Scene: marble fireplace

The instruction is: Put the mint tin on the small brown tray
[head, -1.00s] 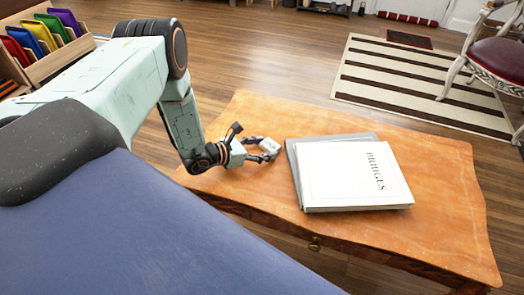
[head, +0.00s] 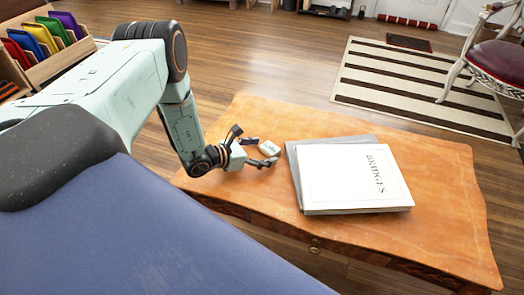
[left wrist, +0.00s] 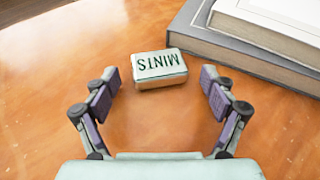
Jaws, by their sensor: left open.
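The mint tin (head: 269,148) is a small pale green box lying on the orange-brown wooden table, just left of the books. In the left wrist view the tin (left wrist: 160,66) shows "MINTS" upside down on its lid. My left gripper (head: 259,151) is open, low over the table, with its fingers pointing at the tin. In the left wrist view the open fingertips (left wrist: 161,87) stand to either side of the tin's near edge, with gaps to both. I cannot make out the small brown tray in either view. My right gripper is not in view.
A white book marked "BRIDGES" (head: 353,180) lies on a grey book (head: 292,158) on the table (head: 440,210), close to the tin. The table is clear right of the books. A striped rug (head: 420,90) and a chair (head: 497,65) are beyond.

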